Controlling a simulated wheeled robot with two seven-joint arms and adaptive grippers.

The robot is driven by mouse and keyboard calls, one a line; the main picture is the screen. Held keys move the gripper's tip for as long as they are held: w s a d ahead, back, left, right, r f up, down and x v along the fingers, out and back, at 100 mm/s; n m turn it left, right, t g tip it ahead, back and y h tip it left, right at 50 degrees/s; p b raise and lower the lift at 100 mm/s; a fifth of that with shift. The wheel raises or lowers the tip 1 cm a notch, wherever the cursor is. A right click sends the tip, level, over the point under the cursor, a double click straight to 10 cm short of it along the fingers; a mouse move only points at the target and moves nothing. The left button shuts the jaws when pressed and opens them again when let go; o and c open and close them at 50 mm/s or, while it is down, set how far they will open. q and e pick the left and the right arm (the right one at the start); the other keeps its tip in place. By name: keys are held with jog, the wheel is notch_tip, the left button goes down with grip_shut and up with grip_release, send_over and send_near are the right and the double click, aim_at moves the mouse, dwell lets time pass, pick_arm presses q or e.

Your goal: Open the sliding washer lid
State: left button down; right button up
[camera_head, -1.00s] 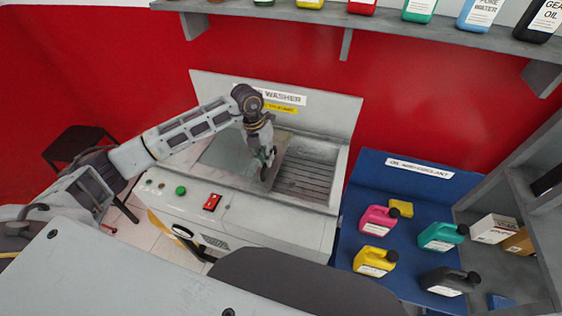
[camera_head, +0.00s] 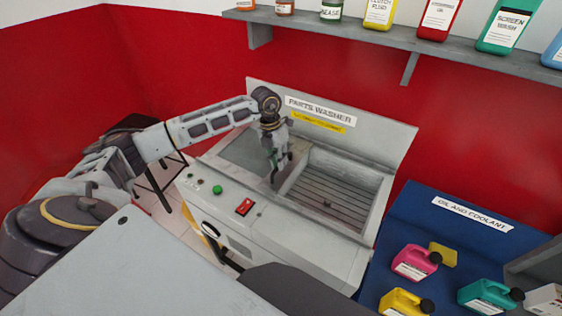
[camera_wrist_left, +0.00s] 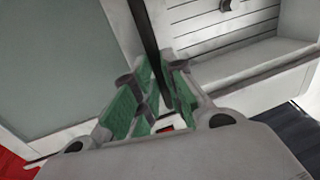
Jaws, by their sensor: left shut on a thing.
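The parts washer (camera_head: 290,232) is a pale grey cabinet with a labelled back panel. Its sliding lid (camera_head: 243,152), a grey-green panel, covers the left part of the top. The slatted basin (camera_head: 335,200) lies uncovered to the right. My left gripper (camera_head: 279,167) is at the lid's right edge, pointing down. In the left wrist view its green-padded fingers (camera_wrist_left: 158,85) are shut on a dark upright bar (camera_wrist_left: 146,28) at the lid's edge. The lid panel (camera_wrist_left: 55,70) shows left of the bar and the basin slats to its right. My right gripper is not in view.
A red switch (camera_head: 244,207) and a green button (camera_head: 217,189) sit on the washer's front. A shelf with bottles (camera_head: 400,42) runs above. A blue bench (camera_head: 425,210) with jugs stands at the right. A dark stool (camera_head: 140,130) is at the left.

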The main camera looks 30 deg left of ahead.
pick_arm(q)
jog(key=c, duration=1.5)
grip_release()
jog(key=shift+a+r, duration=0.4)
jog(key=shift+r, duration=1.55)
jog(key=shift+a+r, duration=0.35)
jog(key=shift+r, duration=1.65)
jog(key=shift+a+r, duration=0.4)
jog(key=shift+r, duration=1.55)
